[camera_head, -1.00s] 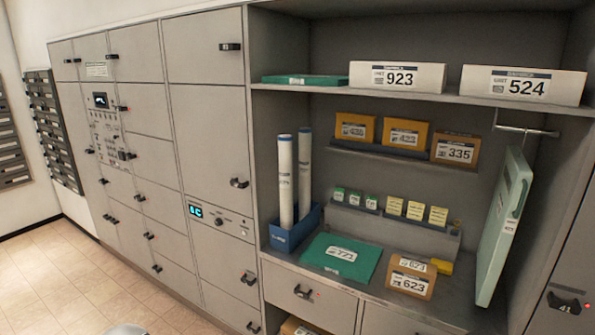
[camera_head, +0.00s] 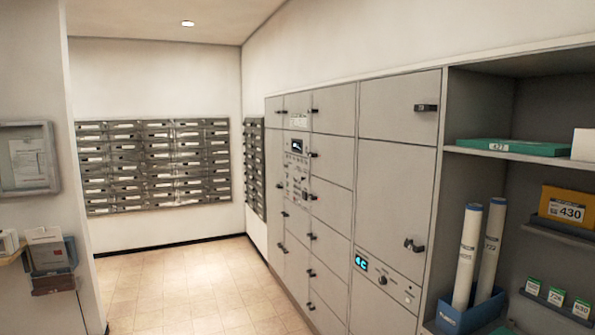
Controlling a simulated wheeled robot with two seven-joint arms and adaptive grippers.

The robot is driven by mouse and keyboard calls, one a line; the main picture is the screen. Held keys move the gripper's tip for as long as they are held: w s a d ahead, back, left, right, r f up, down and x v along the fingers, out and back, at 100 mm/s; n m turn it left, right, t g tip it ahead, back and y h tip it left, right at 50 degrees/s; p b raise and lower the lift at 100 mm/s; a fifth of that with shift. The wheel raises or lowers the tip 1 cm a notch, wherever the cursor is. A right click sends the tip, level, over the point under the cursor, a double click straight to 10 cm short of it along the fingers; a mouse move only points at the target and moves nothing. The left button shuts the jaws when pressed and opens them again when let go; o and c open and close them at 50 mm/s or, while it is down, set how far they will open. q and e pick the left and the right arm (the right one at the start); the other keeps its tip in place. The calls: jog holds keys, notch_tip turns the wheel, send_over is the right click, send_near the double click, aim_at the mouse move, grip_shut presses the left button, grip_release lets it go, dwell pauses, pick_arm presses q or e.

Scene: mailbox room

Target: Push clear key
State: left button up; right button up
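A control panel with a small dark screen (camera_head: 297,146) and a keypad (camera_head: 298,180) is set into the grey locker wall, left of the middle lockers. The keys are too small to read, so I cannot tell which one is the clear key. A second, smaller panel (camera_head: 383,281) with a lit cyan display (camera_head: 361,263) and a round knob sits lower on the nearer locker column. Neither of my grippers shows in the head view.
Open tiled floor (camera_head: 200,285) lies in front of the lockers. Shelves at right hold tubes in a blue bin (camera_head: 470,312), a green parcel (camera_head: 513,147) and a yellow box (camera_head: 563,206). Mailboxes (camera_head: 153,166) line the back wall. A noticeboard (camera_head: 27,158) hangs at left.

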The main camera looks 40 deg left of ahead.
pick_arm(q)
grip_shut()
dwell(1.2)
